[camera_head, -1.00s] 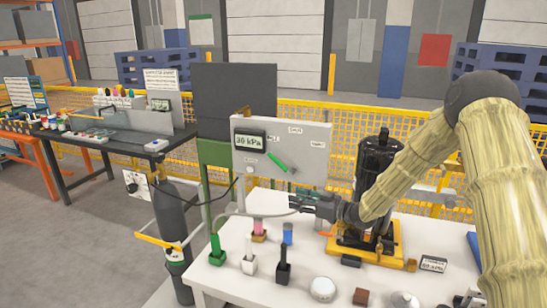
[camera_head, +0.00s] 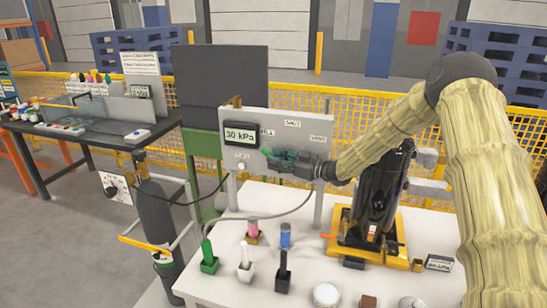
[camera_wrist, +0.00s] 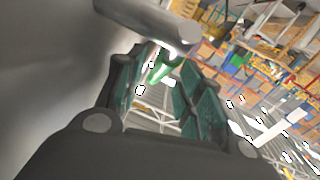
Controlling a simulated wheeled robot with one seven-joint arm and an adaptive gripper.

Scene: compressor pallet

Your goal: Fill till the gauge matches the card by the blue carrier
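The white valve panel (camera_head: 310,152) carries a gauge (camera_head: 240,134) that reads 30 kPa. My gripper (camera_head: 272,156) is in front of the panel at its green lever, which it mostly hides in the head view. In the wrist view my gripper's fingers (camera_wrist: 163,98) stand apart, and the green lever (camera_wrist: 163,68) shows between them near the tips. I cannot tell whether they touch it. A small card (camera_head: 438,263) lies beside the yellow carrier (camera_head: 385,258); its number is too small to read surely. I make out no blue carrier now.
A dark cylinder (camera_head: 380,190) stands in the yellow carrier. Green (camera_head: 208,258), white (camera_head: 245,262) and black (camera_head: 283,272) fittings stand on the white table (camera_head: 225,285). A hose (camera_head: 265,216) arcs over it. A grey gas bottle (camera_head: 157,220) stands left.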

